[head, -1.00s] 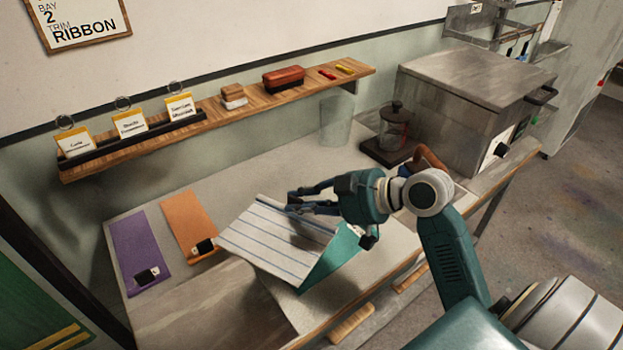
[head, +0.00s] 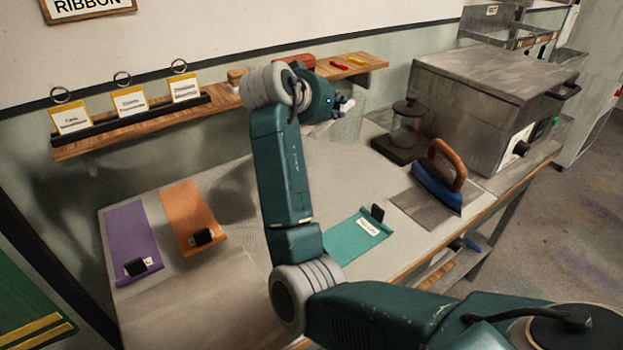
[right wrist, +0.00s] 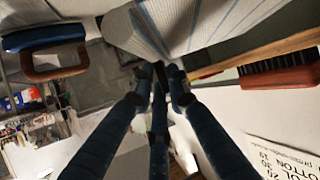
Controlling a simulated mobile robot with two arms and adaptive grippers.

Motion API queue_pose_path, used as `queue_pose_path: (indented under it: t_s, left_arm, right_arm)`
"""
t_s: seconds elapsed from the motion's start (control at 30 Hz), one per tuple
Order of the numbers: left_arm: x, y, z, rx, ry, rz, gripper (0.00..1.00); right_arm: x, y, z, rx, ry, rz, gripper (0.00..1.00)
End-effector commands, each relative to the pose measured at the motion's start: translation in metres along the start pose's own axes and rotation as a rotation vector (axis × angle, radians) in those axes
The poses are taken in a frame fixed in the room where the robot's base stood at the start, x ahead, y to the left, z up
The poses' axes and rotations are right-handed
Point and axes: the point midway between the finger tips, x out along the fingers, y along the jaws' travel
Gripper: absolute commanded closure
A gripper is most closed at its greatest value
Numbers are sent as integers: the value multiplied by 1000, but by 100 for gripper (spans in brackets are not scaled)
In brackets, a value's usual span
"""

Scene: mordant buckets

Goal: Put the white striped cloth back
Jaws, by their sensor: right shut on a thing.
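The white striped cloth (right wrist: 205,22) hangs at the top of the right wrist view, at the fingertips of my right gripper (right wrist: 160,78), which is shut on it. In the head view my right gripper (head: 343,104) is up near the wall shelf, beside the clear bin. Only a pale bit that looks like the cloth (head: 318,129) shows below it there; my arm hides the rest. My left gripper is not in view.
Purple (head: 130,235), orange (head: 192,212) and teal (head: 355,237) strips lie on the table (head: 290,175). A wooden shelf (head: 225,105) runs above, with a brush (right wrist: 280,75).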

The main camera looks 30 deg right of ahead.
Motion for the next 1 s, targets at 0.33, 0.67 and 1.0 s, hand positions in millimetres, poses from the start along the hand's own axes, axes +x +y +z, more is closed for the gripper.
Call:
queue_pose_path:
  t_s: [0.33,0.67,1.0]
  left_arm:
    - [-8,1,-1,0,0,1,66]
    - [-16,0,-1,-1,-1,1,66]
    - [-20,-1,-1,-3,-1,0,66]
  right_arm:
    - [29,-4,57,-1,-6,23,100]
    - [65,-12,122,1,-3,19,100]
    - [84,-16,156,0,-3,20,100]
